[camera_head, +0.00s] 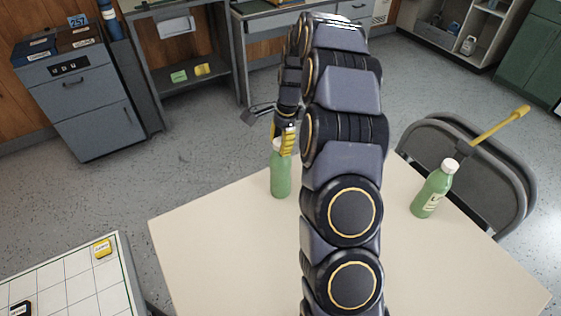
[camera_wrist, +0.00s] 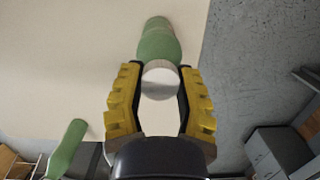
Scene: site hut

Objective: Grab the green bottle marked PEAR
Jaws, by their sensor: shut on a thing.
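A green bottle (camera_head: 281,175) with a pale cap is upright at the far edge of the cream table (camera_head: 240,245). My gripper (camera_head: 286,145) is shut around its top from above. In the wrist view the yellow-padded fingers of my gripper (camera_wrist: 160,78) are on both sides of the cap of this green bottle (camera_wrist: 158,45). I cannot tell whether its base touches the table. No label shows on it. A second green bottle (camera_head: 428,197) with a white cap and pale label stands on the right of the table; its lettering is unreadable. It also shows in the wrist view (camera_wrist: 66,150).
A dark folding chair (camera_head: 512,182) stands against the table's right side, with a yellow-handled tool (camera_head: 500,125) near it. A white gridded surface (camera_head: 60,285) with a yellow block (camera_head: 103,248) is at lower left. Grey cabinets line the back wall.

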